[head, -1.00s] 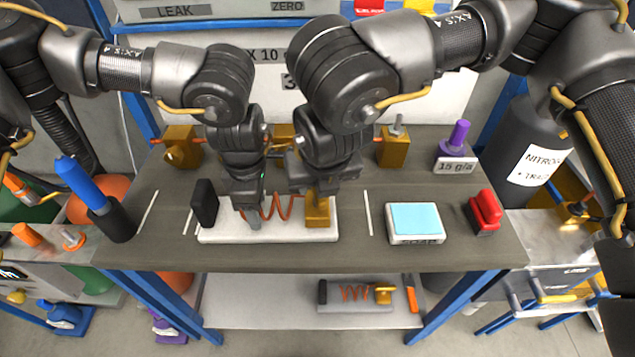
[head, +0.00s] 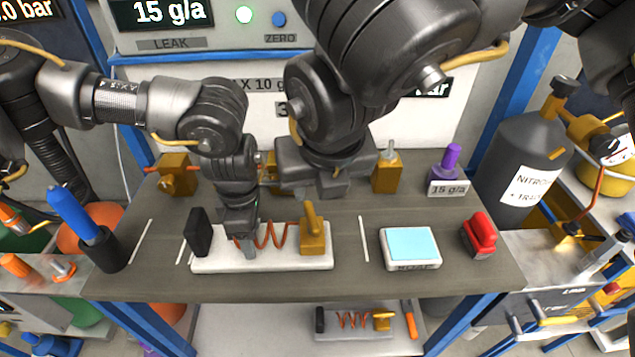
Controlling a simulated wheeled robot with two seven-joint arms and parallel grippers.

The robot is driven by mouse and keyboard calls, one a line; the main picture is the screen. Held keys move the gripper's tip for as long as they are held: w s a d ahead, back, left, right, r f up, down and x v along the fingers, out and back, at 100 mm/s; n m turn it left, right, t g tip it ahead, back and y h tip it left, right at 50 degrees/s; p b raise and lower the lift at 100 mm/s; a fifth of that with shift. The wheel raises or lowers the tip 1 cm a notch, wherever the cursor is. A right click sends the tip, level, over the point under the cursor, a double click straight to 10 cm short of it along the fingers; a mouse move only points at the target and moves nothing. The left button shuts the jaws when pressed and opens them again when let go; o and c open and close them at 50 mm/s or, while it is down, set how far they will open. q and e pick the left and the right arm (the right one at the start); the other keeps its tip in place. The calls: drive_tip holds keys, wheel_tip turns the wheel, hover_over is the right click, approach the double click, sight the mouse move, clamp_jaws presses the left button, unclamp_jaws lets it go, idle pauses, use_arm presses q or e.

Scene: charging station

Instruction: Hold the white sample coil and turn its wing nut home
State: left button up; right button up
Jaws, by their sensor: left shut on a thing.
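The white sample coil (head: 290,262) lies on the dark bench top, a white base with a black end block, a copper coil (head: 272,236) and a brass fitting (head: 313,243) at its right end. The yellow wing nut (head: 310,214) stands on top of the brass fitting. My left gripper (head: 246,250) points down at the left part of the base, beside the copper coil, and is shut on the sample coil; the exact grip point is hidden. My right gripper (head: 325,190) hangs above and behind the wing nut, apart from it. Its fingers are too hidden to judge their opening.
A blue-topped soap block (head: 409,247), a red clip-like object (head: 480,233) and a purple-handled leak piece (head: 448,165) stand to the right. A blue pen in a black holder (head: 101,247) stands left. Brass blocks line the back. A second coil (head: 355,326) lies on the lower shelf.

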use_arm(q)
drive_tip(key=o, duration=1.3)
drive_tip(key=shift+c, duration=0.2)
drive_tip(key=shift+r, duration=0.15)
wheel_tip(320, 180, up, 12)
drive_tip(key=shift+f, duration=0.15)
